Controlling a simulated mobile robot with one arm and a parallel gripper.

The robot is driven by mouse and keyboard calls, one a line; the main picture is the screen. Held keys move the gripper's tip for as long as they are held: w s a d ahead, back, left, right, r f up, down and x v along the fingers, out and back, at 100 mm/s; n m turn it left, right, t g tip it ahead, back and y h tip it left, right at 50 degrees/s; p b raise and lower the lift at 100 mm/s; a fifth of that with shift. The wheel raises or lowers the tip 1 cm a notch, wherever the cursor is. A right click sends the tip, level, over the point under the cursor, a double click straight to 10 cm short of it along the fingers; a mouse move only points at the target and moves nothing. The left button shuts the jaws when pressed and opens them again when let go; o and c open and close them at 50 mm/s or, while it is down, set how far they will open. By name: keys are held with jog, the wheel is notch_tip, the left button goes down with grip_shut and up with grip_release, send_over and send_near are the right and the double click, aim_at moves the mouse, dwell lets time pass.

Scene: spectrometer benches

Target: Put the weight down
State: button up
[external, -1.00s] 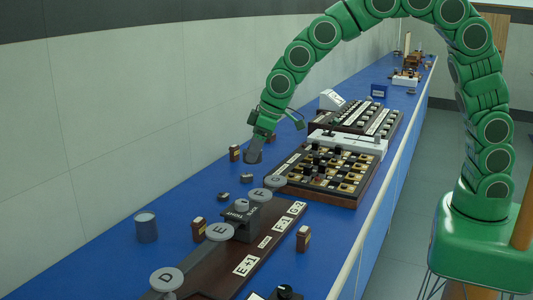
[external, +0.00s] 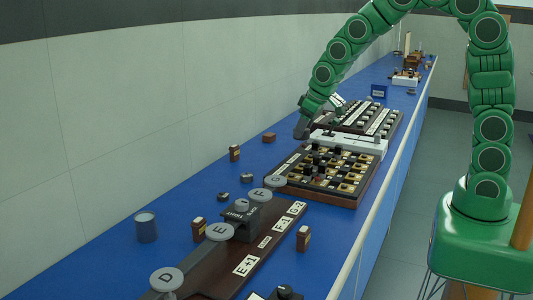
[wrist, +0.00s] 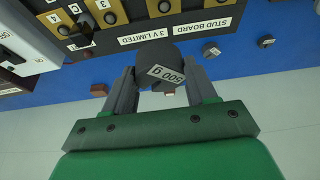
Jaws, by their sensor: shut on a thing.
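The weight (wrist: 155,55) is a dark grey block with a white "500 g" label, seen in the wrist view. My gripper (wrist: 163,88) is shut on it, with one grey finger on each side. In the external view my gripper (external: 302,128) hangs over the blue bench (external: 190,180), by the far left corner of the stud board (external: 330,170). The weight's underside is hidden, and I cannot tell exactly how high it is above the bench.
Small brown blocks (external: 234,153) and dark pieces lie left of the stud board. A grey cup (external: 147,227) and a lettered rack (external: 265,243) are nearer. A white-topped unit (external: 350,143) adjoins the board.

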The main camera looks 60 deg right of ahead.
jog(key=w+f, duration=0.2)
jog(key=w, duration=0.2)
jog(key=w+f, duration=0.3)
jog(key=w, duration=0.1)
jog(key=w+f, duration=0.3)
jog(key=w, duration=0.1)
jog(key=shift+w+d+f, duration=0.15)
jog(key=shift+d, duration=0.05)
jog(key=shift+w+f, duration=0.8)
jog(key=shift+f, duration=1.5)
jog(key=shift+f, duration=0.1)
jog(key=o, duration=1.5)
jog(key=shift+c, duration=0.2)
